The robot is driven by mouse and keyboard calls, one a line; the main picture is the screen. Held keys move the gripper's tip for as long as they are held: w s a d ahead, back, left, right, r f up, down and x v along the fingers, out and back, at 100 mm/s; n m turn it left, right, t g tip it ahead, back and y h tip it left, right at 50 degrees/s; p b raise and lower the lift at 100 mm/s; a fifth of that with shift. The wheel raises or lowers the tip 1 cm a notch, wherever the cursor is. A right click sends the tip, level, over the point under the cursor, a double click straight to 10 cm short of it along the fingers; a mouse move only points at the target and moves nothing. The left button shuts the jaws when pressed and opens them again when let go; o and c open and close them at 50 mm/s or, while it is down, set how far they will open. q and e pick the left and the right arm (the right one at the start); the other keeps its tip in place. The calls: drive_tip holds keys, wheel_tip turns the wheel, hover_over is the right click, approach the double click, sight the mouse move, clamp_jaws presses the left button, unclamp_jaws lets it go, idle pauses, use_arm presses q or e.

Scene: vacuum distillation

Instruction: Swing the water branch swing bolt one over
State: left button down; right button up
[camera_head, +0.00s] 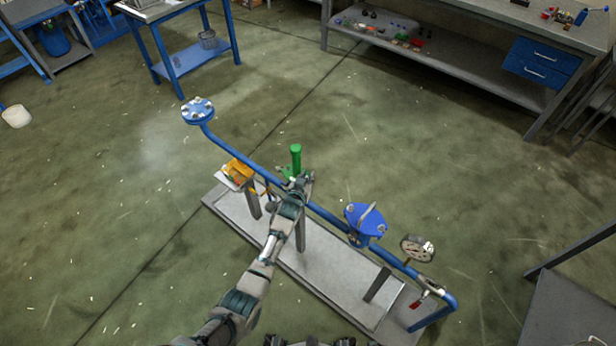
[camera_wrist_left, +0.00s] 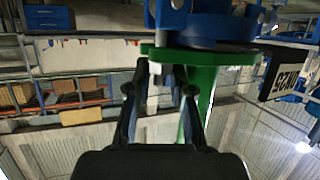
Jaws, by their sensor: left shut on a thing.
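The green water branch (camera_head: 296,158) stands up beside the blue pipe (camera_head: 232,145), just beyond my left gripper. My left gripper (camera_head: 299,186) is at the foot of the branch and hides part of the joint there. In the left wrist view, a green flange (camera_wrist_left: 215,57) lies under a blue flange (camera_wrist_left: 215,28). The fingers of my left gripper (camera_wrist_left: 163,75) reach the near edge of the green flange and are shut on a small pale swing bolt (camera_wrist_left: 154,70). The bolt is mostly hidden by the fingers.
The blue pipe runs above a grey base plate (camera_head: 330,262). It carries a bolted end flange (camera_head: 198,109), a blue lidded vessel (camera_head: 364,222) and a gauge (camera_head: 417,248). An orange box (camera_head: 238,172) sits left of the gripper. The surrounding floor is mostly clear.

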use_arm(q)
drive_tip(key=shift+a+f, duration=0.1)
drive_tip(key=shift+a, duration=0.05)
drive_tip(key=c, duration=1.2)
unclamp_jaws()
drive_tip(key=shift+c, duration=0.2)
drive_tip(key=v, duration=0.7)
drive_tip(key=shift+s, duration=0.4)
